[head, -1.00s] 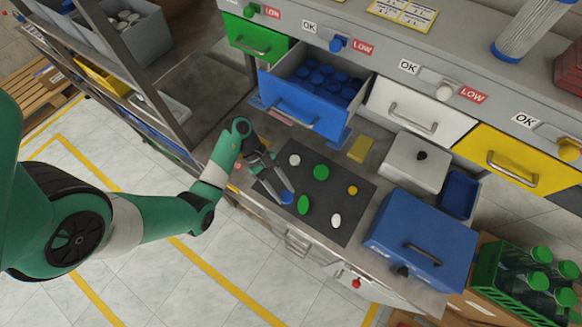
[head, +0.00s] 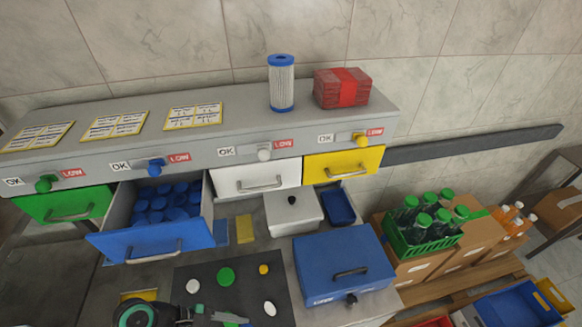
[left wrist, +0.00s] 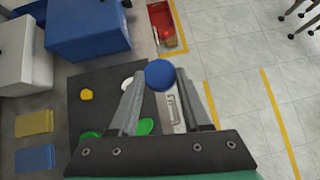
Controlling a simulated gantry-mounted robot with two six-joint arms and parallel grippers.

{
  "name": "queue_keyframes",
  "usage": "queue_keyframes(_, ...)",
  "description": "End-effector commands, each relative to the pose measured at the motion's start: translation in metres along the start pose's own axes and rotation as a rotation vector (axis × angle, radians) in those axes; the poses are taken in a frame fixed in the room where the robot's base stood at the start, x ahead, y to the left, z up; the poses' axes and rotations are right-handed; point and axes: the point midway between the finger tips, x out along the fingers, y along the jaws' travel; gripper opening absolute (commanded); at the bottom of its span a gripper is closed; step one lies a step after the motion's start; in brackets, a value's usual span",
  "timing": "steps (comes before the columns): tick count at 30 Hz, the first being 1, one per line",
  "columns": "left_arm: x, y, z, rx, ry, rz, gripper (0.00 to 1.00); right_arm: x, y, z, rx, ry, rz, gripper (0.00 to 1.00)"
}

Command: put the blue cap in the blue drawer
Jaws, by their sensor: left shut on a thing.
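The blue cap (left wrist: 160,75) is held between the fingertips of my left gripper (left wrist: 158,82) in the left wrist view. In the head view my left gripper (head: 222,317) is at the bottom edge, partly cut off, over the near part of the dark mat (head: 240,296). The blue drawer (head: 155,244) is pulled open beyond and to the left of the gripper, with several blue caps (head: 165,200) inside. My right gripper is in neither view.
White, green and yellow caps lie on the mat. The green drawer (head: 62,203), white drawer (head: 255,179) and yellow drawer (head: 343,165) look shut. A filter cylinder (head: 281,86) stands above.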

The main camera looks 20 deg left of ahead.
Motion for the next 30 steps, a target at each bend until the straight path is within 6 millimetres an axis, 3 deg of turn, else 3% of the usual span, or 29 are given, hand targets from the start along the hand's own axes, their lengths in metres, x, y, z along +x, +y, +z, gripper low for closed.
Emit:
queue_keyframes(6,-0.026,0.017,0.032,-0.21,-0.001,0.22,0.0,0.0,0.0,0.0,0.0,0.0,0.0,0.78)
queue_keyframes(12,-0.04,0.031,0.044,-0.412,0.0,0.416,0.0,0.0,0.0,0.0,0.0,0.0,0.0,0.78)
queue_keyframes(27,-0.103,0.034,0.105,-0.189,0.024,0.177,0.0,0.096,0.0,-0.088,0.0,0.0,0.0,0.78)
queue_keyframes(30,-0.11,0.034,0.111,-0.144,0.012,0.134,0.0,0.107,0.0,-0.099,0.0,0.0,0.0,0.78)
